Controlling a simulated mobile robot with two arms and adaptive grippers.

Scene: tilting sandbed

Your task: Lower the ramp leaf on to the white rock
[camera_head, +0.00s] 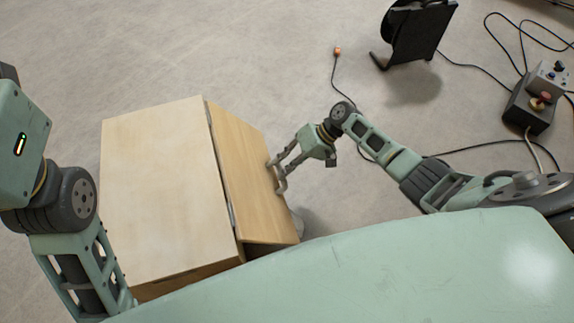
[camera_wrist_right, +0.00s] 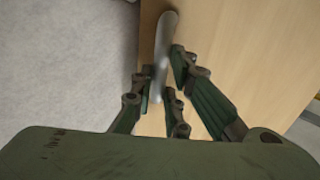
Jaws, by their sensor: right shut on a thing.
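The ramp leaf (camera_head: 248,172) is a pale wooden panel hinged along the right edge of a wooden box top (camera_head: 160,190). It slopes down to the right. My right gripper (camera_head: 276,175) is at the leaf's outer right edge, shut on a grey bar handle there. In the right wrist view the handle (camera_wrist_right: 166,40) runs between the fingers (camera_wrist_right: 165,88), against the wooden face of the leaf (camera_wrist_right: 230,50). My left gripper is out of view.
A black cable reel (camera_head: 415,35) stands on the floor at the top. A control box with knobs (camera_head: 538,95) sits at the right, with cables across the floor. The grey floor (camera_head: 300,80) beyond the leaf is mostly clear.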

